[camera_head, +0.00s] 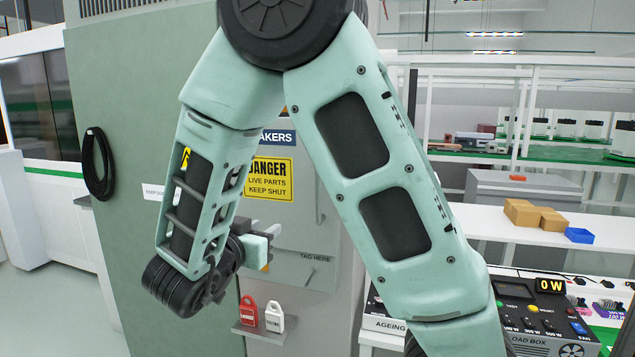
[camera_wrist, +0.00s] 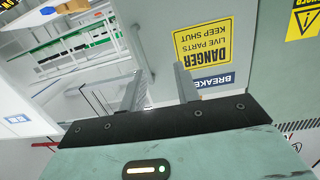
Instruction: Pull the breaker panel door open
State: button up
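The breaker panel door (camera_head: 300,235) is light grey and looks shut, with a yellow danger sign (camera_head: 268,180) on it. A slim upright handle (camera_head: 319,203) sits right of the sign, partly behind my arm. In the wrist view the sign (camera_wrist: 203,45) is upside down and the handle (camera_wrist: 144,48) is a pale bar left of it. My gripper (camera_wrist: 160,68) is open, its two fingers pointing at the door. One handle end shows near the left finger, within the gap; I cannot tell whether they touch. In the head view my gripper (camera_head: 266,250) is partly hidden by my wrist.
A black cable coil (camera_head: 98,163) hangs on the green wall at left. A load box (camera_head: 545,320) and white benches stand at right.

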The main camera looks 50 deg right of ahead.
notch_tip(320, 180, up, 2)
jog(key=s+d+m+g+h, duration=0.1)
jog(key=s+d+g+h, duration=0.1)
jog(key=p, duration=0.6)
send_near(317, 197)
jog(key=x, duration=0.9)
jog(key=shift+d+r, duration=0.15)
jog(key=shift+d, duration=0.1)
jog(key=shift+w+d+p, duration=0.2)
jog(key=shift+d+p, duration=0.15)
jog(key=shift+d, duration=0.3)
jog(key=shift+c, duration=0.3)
grip_shut()
